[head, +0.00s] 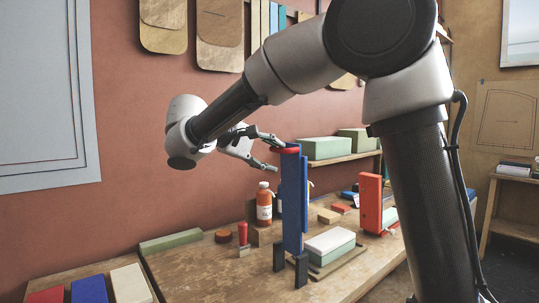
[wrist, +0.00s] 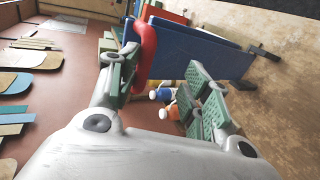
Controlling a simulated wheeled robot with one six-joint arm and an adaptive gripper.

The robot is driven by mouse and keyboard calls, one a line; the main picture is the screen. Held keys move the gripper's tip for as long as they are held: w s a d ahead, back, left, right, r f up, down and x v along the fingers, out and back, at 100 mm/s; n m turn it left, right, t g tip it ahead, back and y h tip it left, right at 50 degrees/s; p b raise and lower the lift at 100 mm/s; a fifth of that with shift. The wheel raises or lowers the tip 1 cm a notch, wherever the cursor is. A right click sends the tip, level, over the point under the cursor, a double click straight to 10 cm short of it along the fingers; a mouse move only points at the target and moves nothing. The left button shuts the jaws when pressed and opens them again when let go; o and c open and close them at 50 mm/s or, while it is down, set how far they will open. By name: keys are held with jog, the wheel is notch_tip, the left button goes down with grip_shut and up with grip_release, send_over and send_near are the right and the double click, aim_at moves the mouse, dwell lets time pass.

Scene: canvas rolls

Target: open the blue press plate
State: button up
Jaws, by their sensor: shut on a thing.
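The blue press plate (head: 291,205) stands upright on the bench, edge towards me in the head view, between two black feet. Its broad blue face (wrist: 190,52) shows in the wrist view. A red handle (head: 284,150) is at its upper end; it also shows in the wrist view (wrist: 146,55) against the left-hand finger. My gripper (head: 279,157) is at the plate's top, shut on the red handle. In the wrist view my gripper (wrist: 162,65) has its green-padded fingers well apart, and the exact contact is partly hidden.
An orange bottle (head: 264,206) stands behind and left of the plate. A green-and-white block (head: 330,243) lies close on its right, and a red upright block (head: 370,203) stands further right. Red, blue and cream blocks lie front left. The bench's left middle is mostly clear.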

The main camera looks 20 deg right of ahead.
jog(key=v, duration=1.1)
jog(key=shift+a+r, duration=0.2)
jog(key=shift+a, duration=0.1)
jog(key=shift+s, duration=0.1)
notch_tip(320, 180, down, 9)
jog(key=a+n+y, duration=0.2)
jog(key=n+y, duration=0.1)
jog(key=n, duration=0.1)
jog(key=s+d+f+g+y, duration=0.3)
jog(key=s+d+f, duration=0.1)
jog(key=d+f, duration=0.2)
jog(key=s+d+f+m+y, duration=0.1)
jog(key=s+d+m+y, duration=0.1)
jog(key=s+d, duration=0.4)
jog(key=s+d+f+m+t+y, duration=0.1)
jog(key=s+d+f+m+y, duration=0.1)
jog(key=s+d, duration=0.4)
jog(key=s+d+f+m+t+y, duration=0.1)
jog(key=s+d+m+y, duration=0.1)
jog(key=s+d+m, duration=0.2)
jog(key=s+d, duration=0.3)
jog(key=d, duration=0.3)
jog(key=shift+f+m, duration=0.25)
jog(key=shift+m, duration=0.05)
